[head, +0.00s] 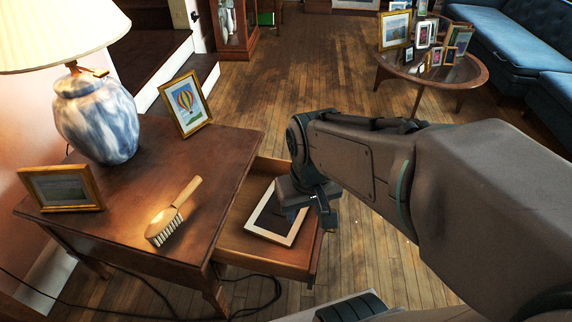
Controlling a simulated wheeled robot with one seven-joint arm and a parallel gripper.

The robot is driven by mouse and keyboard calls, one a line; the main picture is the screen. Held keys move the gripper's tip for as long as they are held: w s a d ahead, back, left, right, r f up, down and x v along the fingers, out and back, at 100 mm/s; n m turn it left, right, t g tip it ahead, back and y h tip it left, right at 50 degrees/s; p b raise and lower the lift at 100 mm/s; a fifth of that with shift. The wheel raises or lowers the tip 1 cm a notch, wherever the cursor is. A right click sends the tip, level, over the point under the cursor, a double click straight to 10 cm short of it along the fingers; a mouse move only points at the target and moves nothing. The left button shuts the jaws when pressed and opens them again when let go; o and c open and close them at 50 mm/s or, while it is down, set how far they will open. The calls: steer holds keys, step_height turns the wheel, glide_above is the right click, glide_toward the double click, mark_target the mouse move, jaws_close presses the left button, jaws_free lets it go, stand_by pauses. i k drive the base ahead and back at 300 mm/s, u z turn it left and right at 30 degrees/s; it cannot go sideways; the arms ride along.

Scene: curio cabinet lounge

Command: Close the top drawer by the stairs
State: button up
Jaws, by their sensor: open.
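The drawer (268,260) is pulled out of the right side of the wooden side table (150,215), near the stairs (160,50). A framed picture (262,228) with a pale border lies inside it. My arm reaches in from the right. My gripper (322,215) points down at the drawer's outer end, over or beside its front edge. Its fingers are small and partly hidden by the arm; I cannot tell whether they touch the drawer. The drawer's front face is mostly hidden from this angle.
On the tabletop are a lamp (98,115), a balloon picture (186,103), a small framed picture (62,188) and a brush (172,212). Cables (262,292) lie on the floor below. A glass-topped table (440,70) and blue sofa (520,50) stand at the back right.

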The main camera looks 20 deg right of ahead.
mark_target(235, 245)
steer(key=u, duration=1.65)
steer(key=k, duration=1)
steer(key=z, duration=1.45)
steer(key=i, duration=0.4)
steer(key=u, duration=0.25)
